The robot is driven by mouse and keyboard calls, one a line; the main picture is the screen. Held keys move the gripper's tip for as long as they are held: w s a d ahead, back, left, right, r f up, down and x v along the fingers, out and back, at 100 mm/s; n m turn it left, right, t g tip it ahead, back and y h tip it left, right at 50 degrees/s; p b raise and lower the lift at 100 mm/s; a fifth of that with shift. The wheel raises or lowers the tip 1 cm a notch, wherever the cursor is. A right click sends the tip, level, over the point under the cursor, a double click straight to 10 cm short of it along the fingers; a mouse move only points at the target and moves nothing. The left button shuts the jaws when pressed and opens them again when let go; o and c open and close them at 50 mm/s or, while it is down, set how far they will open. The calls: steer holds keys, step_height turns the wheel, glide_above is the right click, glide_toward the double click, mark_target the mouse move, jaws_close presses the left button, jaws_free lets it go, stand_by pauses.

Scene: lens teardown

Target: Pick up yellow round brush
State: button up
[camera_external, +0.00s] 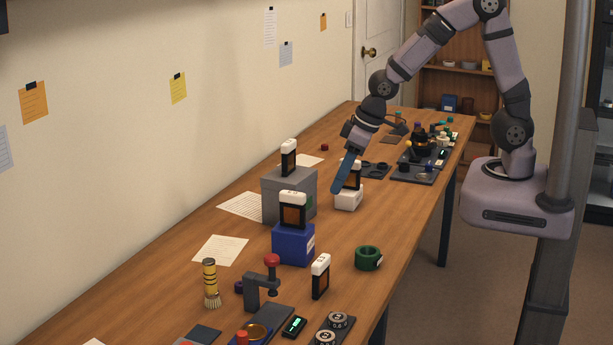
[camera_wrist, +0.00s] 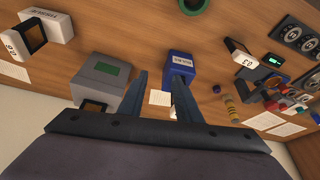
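The yellow round brush (camera_external: 209,277) stands upright on the wooden table near the front left in the external view, bristles down, with black bands on its yellow handle. It also shows small at the right of the wrist view (camera_wrist: 231,109), seen from above at a slant. My gripper (camera_external: 338,188) is in the air over the middle of the table, beside the white box and well behind the brush. In the wrist view my gripper (camera_wrist: 158,80) has its two fingers apart with nothing between them.
A blue box (camera_external: 293,246), a grey box (camera_external: 275,197) and a white box (camera_external: 348,199) stand between my gripper and the brush or near it. A dark stand with a red knob (camera_external: 271,260) is right of the brush. A green ring (camera_external: 368,258) lies near the table edge.

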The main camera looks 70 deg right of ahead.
steer(key=w+a+r+n+t+y+p, duration=0.1)
steer(key=w+a+r+t+p, duration=0.1)
steer(key=w+a+r, duration=0.35)
steer(key=n+t+y+b, duration=0.4)
steer(key=n+y+b, duration=0.4)
steer(key=y+b, duration=0.9)
glide_toward(208, 265)
steer(key=r+h+b, duration=0.1)
steer(key=h, duration=0.1)
steer(key=w+a+r+h+b, duration=0.1)
steer(key=h+b, duration=0.1)
steer(key=shift+a+r, duration=0.15)
steer(key=shift+a, duration=0.05)
steer(key=shift+p+x, duration=0.8)
steer(key=shift+x, duration=2.85)
